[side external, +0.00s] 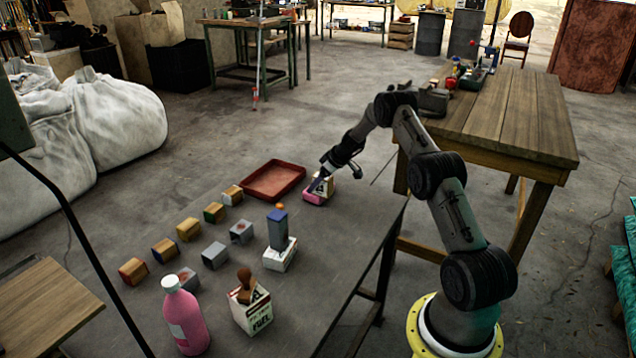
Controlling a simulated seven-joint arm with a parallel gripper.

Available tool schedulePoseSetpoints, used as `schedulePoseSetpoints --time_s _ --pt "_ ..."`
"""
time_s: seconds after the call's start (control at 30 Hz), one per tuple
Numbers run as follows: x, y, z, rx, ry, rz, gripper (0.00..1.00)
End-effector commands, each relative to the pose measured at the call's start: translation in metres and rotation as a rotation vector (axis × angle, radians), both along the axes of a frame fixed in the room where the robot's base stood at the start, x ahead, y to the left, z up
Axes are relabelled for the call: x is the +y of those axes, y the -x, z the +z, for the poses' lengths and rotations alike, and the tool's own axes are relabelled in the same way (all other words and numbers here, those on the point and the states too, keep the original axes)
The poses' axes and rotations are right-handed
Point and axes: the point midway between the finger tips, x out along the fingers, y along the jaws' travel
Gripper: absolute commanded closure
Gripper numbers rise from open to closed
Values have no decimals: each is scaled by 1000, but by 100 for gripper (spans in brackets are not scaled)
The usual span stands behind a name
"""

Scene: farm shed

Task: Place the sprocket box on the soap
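A small pale box with dark print (327,189), which may be the sprocket box, is at the far right of the grey table, beside the red tray. A pink block (312,198), likely the soap, is right at its lower left. I cannot tell whether the box rests on the pink block or stands behind it. My gripper (318,184) reaches down from the right and is at the box and the pink block, covering part of both. Its fingers are too small and dark to tell whether they are open or shut.
An empty red tray (273,164) lies left of my gripper. Several small boxes, such as a yellow-ended one (189,230), stand in rows. A white block with a blue piece on top (280,255), a fuel box with a brown stamp (250,310) and a pink bottle (185,318) stand nearer.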

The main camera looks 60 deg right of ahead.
Motion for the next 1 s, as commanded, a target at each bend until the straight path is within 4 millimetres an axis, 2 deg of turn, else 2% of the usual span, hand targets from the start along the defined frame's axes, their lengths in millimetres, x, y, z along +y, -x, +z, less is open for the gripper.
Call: schedulePoseSetpoints --time_s 0.17,0.33,0.7,1.0 --pt "0 0 1 0 0 0 20" --pt "0 5 13 -1 0 -1 20" --pt "-1 44 74 -2 2 -1 20" --pt "1 63 103 0 1 1 20"
